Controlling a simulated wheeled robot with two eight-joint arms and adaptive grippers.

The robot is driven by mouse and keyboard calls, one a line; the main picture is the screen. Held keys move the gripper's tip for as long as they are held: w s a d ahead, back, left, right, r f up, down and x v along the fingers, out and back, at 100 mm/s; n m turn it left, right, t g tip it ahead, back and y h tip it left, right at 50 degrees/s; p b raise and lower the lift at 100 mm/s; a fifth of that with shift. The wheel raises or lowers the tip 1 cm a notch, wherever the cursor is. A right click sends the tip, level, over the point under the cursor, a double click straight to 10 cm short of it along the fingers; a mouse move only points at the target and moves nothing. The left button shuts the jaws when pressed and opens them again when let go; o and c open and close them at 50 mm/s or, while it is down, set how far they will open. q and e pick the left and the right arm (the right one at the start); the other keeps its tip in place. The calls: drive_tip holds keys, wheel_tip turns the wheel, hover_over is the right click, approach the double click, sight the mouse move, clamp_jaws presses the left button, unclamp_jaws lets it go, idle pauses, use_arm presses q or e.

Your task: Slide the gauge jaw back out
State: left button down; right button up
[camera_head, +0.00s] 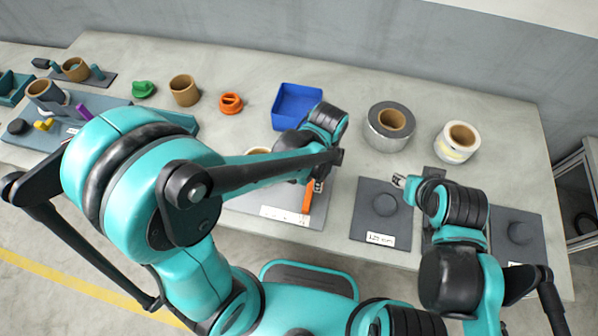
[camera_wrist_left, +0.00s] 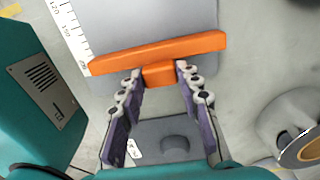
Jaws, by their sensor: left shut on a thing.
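The orange gauge jaw (camera_head: 307,198) stands on the grey gauge plate (camera_head: 318,212), near its right end. A white scale strip (camera_head: 285,215) runs along the plate's front edge. In the left wrist view the jaw (camera_wrist_left: 150,52) is a long bar with a short block, and the printed scale (camera_wrist_left: 70,32) is at its left end. My left gripper (camera_head: 318,186) is shut on the jaw's block, with a finger on each side in the wrist view (camera_wrist_left: 160,76). My right gripper (camera_head: 399,181) is over the right part of the table, away from the jaw; its opening is too small to judge.
A roll (camera_head: 258,151) behind the plate is mostly hidden by my left arm. A blue bin (camera_head: 297,98) stands behind. A dark pad labelled 125 mm (camera_head: 368,222) lies to the right. Two large rolls (camera_head: 376,133) (camera_head: 445,148) stand at the back right.

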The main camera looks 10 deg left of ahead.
use_arm(q)
drive_tip(key=shift+d, duration=0.55)
drive_tip(key=c, duration=1)
unclamp_jaws()
drive_tip(key=shift+d, duration=0.15)
drive_tip(key=shift+c, duration=0.2)
drive_tip(key=shift+r, duration=0.1)
wheel_tip(320, 180, up, 12)
drive_tip(key=s+a+n+t, duration=0.3)
drive_tip(key=a+n+t, duration=0.4)
drive_tip(key=a+n, duration=0.9)
drive_tip(key=shift+s+a+n+b, duration=0.15)
drive_tip(key=shift+a+n+b, duration=0.15)
drive_tip(key=shift+n, duration=0.9)
